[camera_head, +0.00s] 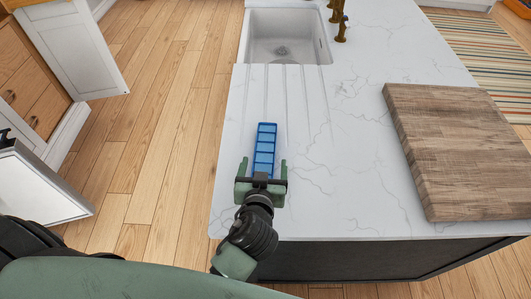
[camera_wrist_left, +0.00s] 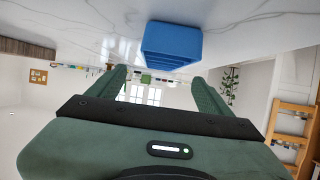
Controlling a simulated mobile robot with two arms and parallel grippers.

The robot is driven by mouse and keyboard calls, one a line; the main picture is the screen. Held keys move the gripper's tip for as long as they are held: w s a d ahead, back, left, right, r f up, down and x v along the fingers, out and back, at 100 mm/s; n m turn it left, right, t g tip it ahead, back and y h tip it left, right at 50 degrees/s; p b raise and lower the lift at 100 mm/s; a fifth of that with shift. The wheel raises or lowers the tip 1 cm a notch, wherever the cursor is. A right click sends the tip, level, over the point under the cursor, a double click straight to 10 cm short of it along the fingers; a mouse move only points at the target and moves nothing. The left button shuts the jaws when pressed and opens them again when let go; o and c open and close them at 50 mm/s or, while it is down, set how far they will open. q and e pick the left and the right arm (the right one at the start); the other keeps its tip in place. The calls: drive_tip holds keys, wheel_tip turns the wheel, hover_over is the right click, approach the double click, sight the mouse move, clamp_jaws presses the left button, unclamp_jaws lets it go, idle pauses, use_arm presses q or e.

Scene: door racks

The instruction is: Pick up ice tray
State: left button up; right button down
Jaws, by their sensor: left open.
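A blue ice tray (camera_head: 265,146) with a row of compartments lies on the white marble counter, long side pointing away from me. In the left wrist view the blue ice tray (camera_wrist_left: 172,45) shows end-on, just beyond the fingertips and a little off-centre. My left gripper (camera_head: 263,164) is open, its green fingers on either side of the tray's near end in the head view. In the left wrist view the gripper (camera_wrist_left: 158,78) is empty between its fingers. I cannot tell whether a finger touches the tray. My right gripper is in neither view.
A thick wooden cutting board (camera_head: 460,150) lies on the right of the white counter (camera_head: 340,190). A white sink (camera_head: 285,38) with brass taps (camera_head: 341,25) is at the far end. Open white cabinet doors (camera_head: 70,45) stand at the left across the wooden floor.

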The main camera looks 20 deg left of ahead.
sight(265, 153)
use_arm(q)
drive_tip(key=p+x, duration=0.1)
drive_tip(key=x, duration=0.2)
drive_tip(key=shift+w+a+f, duration=0.1)
drive_tip(key=shift+w, duration=0.1)
drive_tip(key=p+x, duration=0.2)
drive_tip(key=x, duration=0.2)
drive_tip(key=shift+a+f, duration=0.15)
drive_tip(key=shift+a, duration=0.05)
drive_tip(key=shift+w+f, duration=0.2)
drive_tip(key=shift+w, duration=0.1)
drive_tip(key=shift+s, duration=0.1)
drive_tip(key=shift+c, duration=0.9)
drive_tip(key=c, duration=1.5)
drive_tip(key=shift+r, duration=0.1)
drive_tip(key=shift+c, duration=0.3)
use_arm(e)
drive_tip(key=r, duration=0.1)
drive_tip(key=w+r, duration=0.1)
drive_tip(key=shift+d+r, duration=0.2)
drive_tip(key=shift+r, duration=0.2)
